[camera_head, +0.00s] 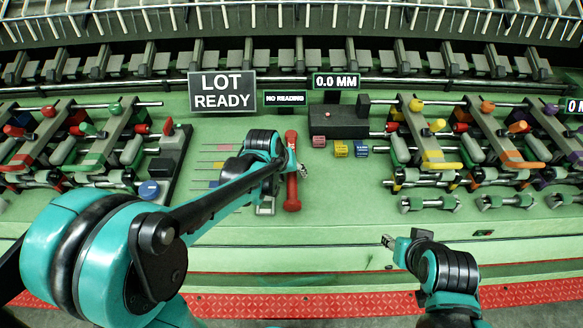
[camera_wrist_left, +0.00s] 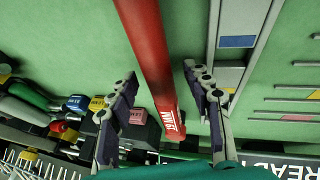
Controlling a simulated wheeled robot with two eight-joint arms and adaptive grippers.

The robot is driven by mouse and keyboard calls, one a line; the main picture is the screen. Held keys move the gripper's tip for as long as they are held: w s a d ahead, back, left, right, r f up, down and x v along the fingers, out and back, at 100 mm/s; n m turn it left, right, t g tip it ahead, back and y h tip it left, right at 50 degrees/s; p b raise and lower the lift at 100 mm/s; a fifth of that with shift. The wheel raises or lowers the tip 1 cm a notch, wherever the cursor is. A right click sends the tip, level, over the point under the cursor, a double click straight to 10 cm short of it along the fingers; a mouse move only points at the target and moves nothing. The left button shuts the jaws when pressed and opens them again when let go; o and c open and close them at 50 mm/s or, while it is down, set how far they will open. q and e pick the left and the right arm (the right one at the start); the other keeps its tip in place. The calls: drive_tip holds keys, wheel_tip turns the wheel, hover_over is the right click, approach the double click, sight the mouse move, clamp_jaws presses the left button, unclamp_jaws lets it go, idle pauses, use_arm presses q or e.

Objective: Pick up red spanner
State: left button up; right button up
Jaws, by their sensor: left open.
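The red spanner (camera_head: 292,190) lies on the green bench top, its long axis running away from me. In the left wrist view the red spanner (camera_wrist_left: 150,45) runs between my two fingers, with white lettering near its lower end. My left gripper (camera_head: 299,171) is over the middle of the spanner in the head view. In the left wrist view my left gripper (camera_wrist_left: 160,73) is open, one finger on each side of the spanner. I cannot tell whether a finger touches it. My right gripper (camera_head: 388,241) is low, in front of the bench edge; its jaws are too small to read.
A dark gauge block (camera_head: 338,122) with a "0.0 MM" sign (camera_head: 336,81) stands behind right. Small pink, yellow and blue blocks (camera_head: 341,149) sit near it. A marked rack (camera_head: 217,165) lies left of the spanner. Lever fixtures (camera_head: 425,140) fill the right side.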

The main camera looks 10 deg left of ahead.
use_arm(q)
drive_tip(key=shift+c, duration=0.9)
clamp_jaws()
drive_tip(key=shift+r, duration=0.15)
